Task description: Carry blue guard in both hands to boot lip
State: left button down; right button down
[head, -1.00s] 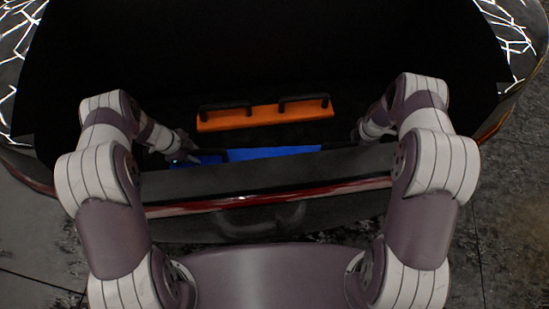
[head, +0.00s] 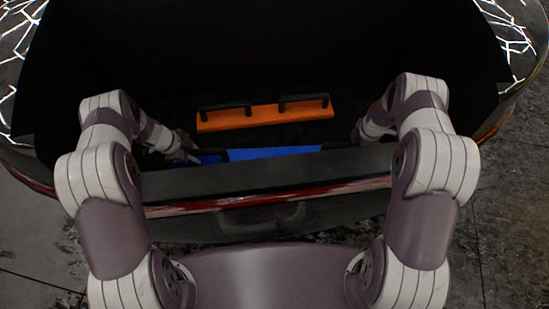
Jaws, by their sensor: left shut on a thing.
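The blue guard (head: 275,152) lies low in the dark boot, just behind the boot lip (head: 270,181), which hides its lower edge. A dark handle shows near its left end and another near its right end. My left gripper (head: 198,154) is at the guard's left end, shut on it, with its fingers partly lost in shadow. My right arm reaches in to the guard's right end. Its gripper is hidden by the dark and the lip, so I cannot see its fingers.
An orange guard (head: 265,116) with two dark handles lies farther back in the boot, behind the blue one. The boot walls rise dark on both sides. A red strip runs along the lip's outer face.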

pick_arm(q)
jog(key=shift+r, duration=0.15)
pick_arm(e)
jog(key=shift+w+r, duration=0.1)
jog(key=shift+r, duration=0.05)
